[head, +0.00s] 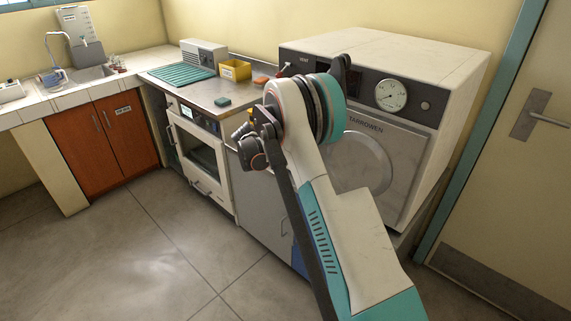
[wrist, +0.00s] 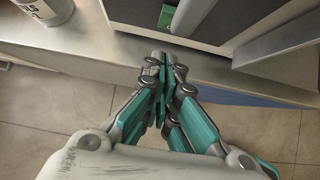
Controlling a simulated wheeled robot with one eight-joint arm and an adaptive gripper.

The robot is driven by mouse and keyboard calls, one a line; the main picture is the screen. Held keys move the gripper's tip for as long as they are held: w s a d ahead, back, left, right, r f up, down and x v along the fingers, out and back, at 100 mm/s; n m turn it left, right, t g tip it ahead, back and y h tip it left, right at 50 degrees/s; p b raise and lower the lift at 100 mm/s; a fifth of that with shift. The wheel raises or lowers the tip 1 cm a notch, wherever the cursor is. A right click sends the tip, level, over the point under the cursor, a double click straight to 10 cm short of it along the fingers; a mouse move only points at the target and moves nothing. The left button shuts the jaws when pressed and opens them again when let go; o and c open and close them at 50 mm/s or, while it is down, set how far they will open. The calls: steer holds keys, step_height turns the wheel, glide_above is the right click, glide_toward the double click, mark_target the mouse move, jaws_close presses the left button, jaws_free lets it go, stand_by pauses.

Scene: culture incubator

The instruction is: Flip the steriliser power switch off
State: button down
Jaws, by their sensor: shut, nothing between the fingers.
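The steriliser is most likely the large white cabinet marked TARROWEN (head: 415,65), with a dark front panel, a round dial and a door. My arm covers part of its panel, and I cannot make out the power switch in the head view. In the wrist view, a small green rectangular piece (wrist: 168,14) sits on a dark panel (wrist: 205,18) just beyond my fingertips; it may be the switch, but its position cannot be read. My gripper (wrist: 165,68) is shut and empty, apart from the green piece. The gripper is not clearly visible in the head view.
A steel counter (head: 195,90) holds a yellow bin (head: 235,70), a teal rack (head: 181,74) and a green block (head: 222,102). A grey bar (wrist: 280,32) crosses the wrist view's upper right. A labelled container (wrist: 48,10) is at upper left. Floor at left is clear.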

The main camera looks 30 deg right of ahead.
steer(key=s+a+r+p, duration=0.2)
steer(key=a+r+p, duration=0.2)
steer(key=a, duration=0.4)
steer(key=shift+s+a+r, duration=0.15)
steer(key=shift+s+r, duration=0.25)
steer(key=shift+r, duration=0.45)
steer(key=s+a+r+m+t+y, duration=0.1)
steer(key=s+a+r+m+y, duration=0.15)
steer(key=s+r+m, duration=0.45)
steer(key=s+a+r+m+t+y, duration=0.1)
steer(key=s+a+r+m, duration=0.2)
steer(key=s+r, duration=0.85)
steer(key=s+a+m+t+y, duration=0.1)
steer(key=s+a+m, duration=0.1)
steer(key=s+m, duration=0.2)
steer(key=s+a+r+m+y, duration=0.1)
steer(key=s+m, duration=0.3)
steer(key=s, duration=0.7)
steer(key=s+a+m+t+y, duration=0.1)
steer(key=s+a+m, duration=0.2)
steer(key=s, duration=0.4)
steer(key=shift+s+a+r+m+t+y, duration=0.3)
steer(key=shift+s+a+m+y, duration=0.05)
steer(key=shift+m, duration=0.15)
